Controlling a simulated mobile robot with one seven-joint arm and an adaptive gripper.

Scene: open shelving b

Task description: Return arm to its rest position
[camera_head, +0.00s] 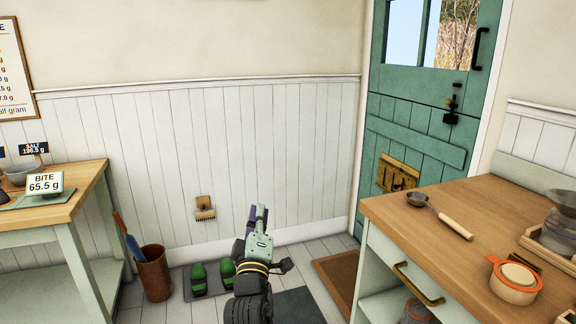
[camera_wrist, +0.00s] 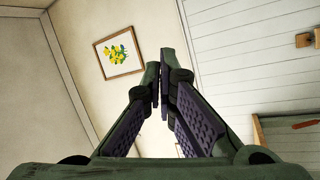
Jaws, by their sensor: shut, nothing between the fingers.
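My gripper (camera_head: 258,215) shows in the head view at the lower middle, at the end of my folded dark arm. It points up and away, in front of the white panelled wall. In the wrist view my gripper (camera_wrist: 160,75) has its two dark fingers together at the tips, with nothing between them. It is shut, clear of both tables and touching nothing that I can see. The lower part of my arm is cut off by the bottom edge of the head view.
A table (camera_head: 88,190) with a scale stands left. A brown bin (camera_head: 152,273) and green boots (camera_head: 198,279) are on the floor. A green door (camera_head: 415,110) is behind.

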